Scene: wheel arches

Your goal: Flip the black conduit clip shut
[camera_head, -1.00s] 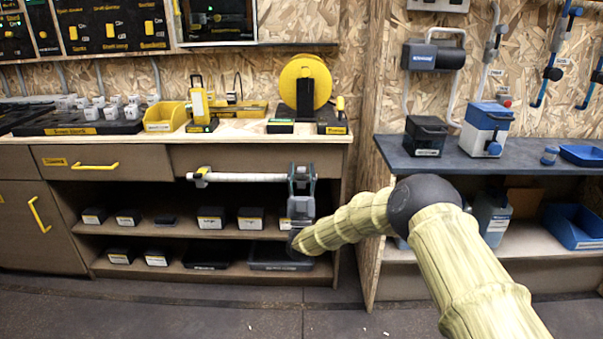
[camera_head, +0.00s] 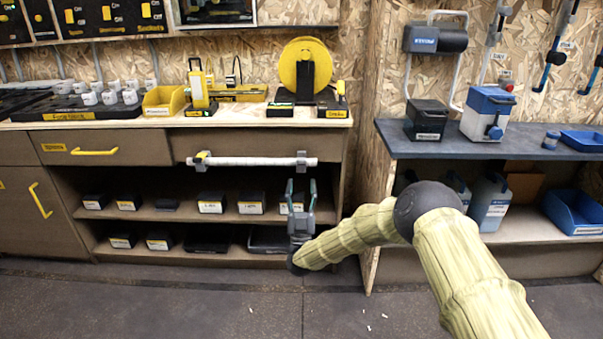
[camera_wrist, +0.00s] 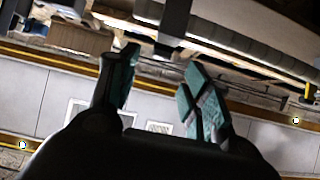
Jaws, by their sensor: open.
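A white conduit (camera_head: 250,161) runs level along the front edge of the bench. A small dark grey clip (camera_head: 301,161) is around or against its right end. I cannot tell for sure which one is the black clip, or whether either is shut. My gripper (camera_head: 300,186) is open and empty, pointing up, just below the right clip and apart from it. In the wrist view its two teal-padded fingers (camera_wrist: 160,80) are spread, with a grey ribbed bar (camera_wrist: 240,42) and a dark upright piece (camera_wrist: 175,18) beyond them.
Shelves with several small black boxes (camera_head: 250,203) lie under the bench (camera_head: 120,124). A yellow reel (camera_head: 306,62) stands on top. A wooden upright (camera_head: 372,225) and a blue-grey shelf (camera_head: 530,151) are to the right.

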